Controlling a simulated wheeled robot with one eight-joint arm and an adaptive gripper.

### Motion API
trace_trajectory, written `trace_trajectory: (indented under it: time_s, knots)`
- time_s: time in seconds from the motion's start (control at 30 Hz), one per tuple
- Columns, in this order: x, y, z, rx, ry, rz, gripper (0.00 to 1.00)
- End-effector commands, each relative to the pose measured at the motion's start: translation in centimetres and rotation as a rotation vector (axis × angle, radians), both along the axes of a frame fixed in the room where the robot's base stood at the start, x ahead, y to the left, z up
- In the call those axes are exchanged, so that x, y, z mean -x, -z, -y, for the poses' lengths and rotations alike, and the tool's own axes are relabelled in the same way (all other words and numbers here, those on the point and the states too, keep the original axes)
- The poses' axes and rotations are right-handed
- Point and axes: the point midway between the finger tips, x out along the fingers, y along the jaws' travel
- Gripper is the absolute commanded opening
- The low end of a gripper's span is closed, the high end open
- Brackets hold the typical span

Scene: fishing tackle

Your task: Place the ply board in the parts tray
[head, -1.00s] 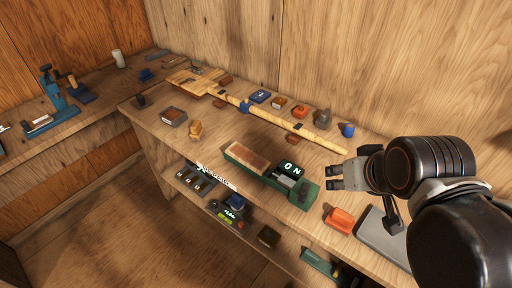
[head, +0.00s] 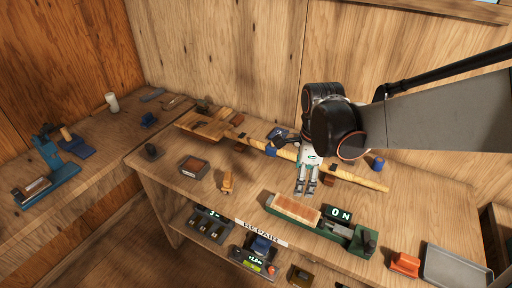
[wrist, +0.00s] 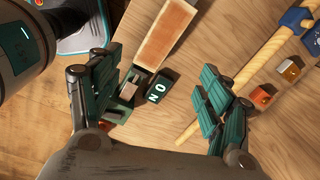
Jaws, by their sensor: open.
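A flat wooden board with a reddish-brown top (head: 298,207), which looks like the ply board, lies on a green clamp-like fixture (head: 335,231) at the bench front. It also shows in the wrist view (wrist: 167,35), top centre. The grey parts tray (head: 455,268) lies flat at the right end of the bench and looks empty. My gripper (head: 306,188) is open and empty, pointing down, just behind the board in the head view. In the wrist view my gripper's fingers (wrist: 160,75) are spread wide, with the "ON" display (wrist: 157,91) between them.
A long pale rod (head: 342,174) crosses the bench behind the board, with a wooden piece (head: 208,124) at its left end. An orange block (head: 405,264) sits just left of the tray. Small boxes stand along the back. A lower shelf holds several devices.

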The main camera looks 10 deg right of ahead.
Motion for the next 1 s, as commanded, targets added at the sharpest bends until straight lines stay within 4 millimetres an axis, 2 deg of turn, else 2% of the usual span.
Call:
trace_trajectory:
  time_s: [0.1, 0.3, 0.47, 0.7, 0.8, 1.0]
  knots:
    - [-1.2, 1.2, -0.1, -0.010, 0.167, -0.048, 0.72]
    - [-1.8, 2.6, -0.1, -0.013, 0.305, -0.084, 0.72]
    - [-1.9, 5.0, -0.1, -0.013, 0.318, -0.088, 0.72]
    - [-1.9, 9.4, -0.1, -0.013, 0.317, -0.086, 0.72]
    - [-1.9, 10.5, -0.1, -0.013, 0.316, -0.086, 0.72]
    - [-1.9, 11.3, -0.1, -0.013, 0.316, -0.086, 0.72]
